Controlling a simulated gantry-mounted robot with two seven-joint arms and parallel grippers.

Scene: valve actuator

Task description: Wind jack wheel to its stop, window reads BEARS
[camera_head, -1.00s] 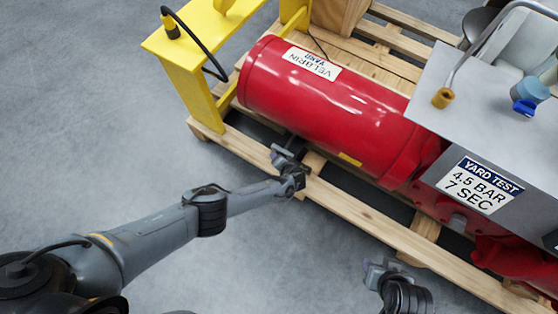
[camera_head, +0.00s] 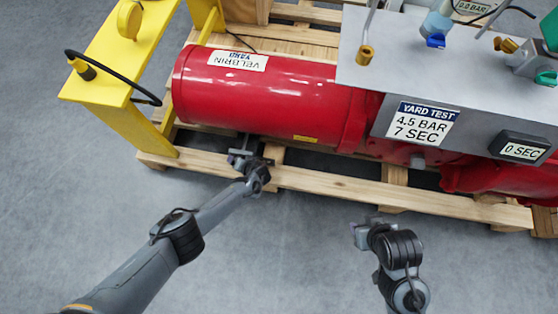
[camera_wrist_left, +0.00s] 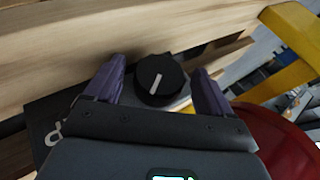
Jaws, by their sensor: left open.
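A round black knob (camera_wrist_left: 160,79) with a white pointer line shows in the left wrist view, between my left fingers and beside a wooden beam. It could be the jack wheel, but I cannot tell for sure. My left gripper (camera_wrist_left: 159,68) is open around it, with a purple finger on each side and a gap at both. In the head view my left gripper (camera_head: 243,157) is at the pallet's front edge, below the red cylinder (camera_head: 270,95). No window reading BEARS is legible. My right gripper (camera_head: 362,230) hangs in front of the pallet; its jaw state is unclear.
The wooden pallet (camera_head: 330,185) carries the cylinder and a grey panel (camera_head: 400,50) with valves. A sign (camera_head: 422,122) reads 4.5 BAR 7 SEC; a display (camera_head: 522,150) reads 0 SEC. A yellow frame (camera_head: 115,60) stands left. The floor in front is clear.

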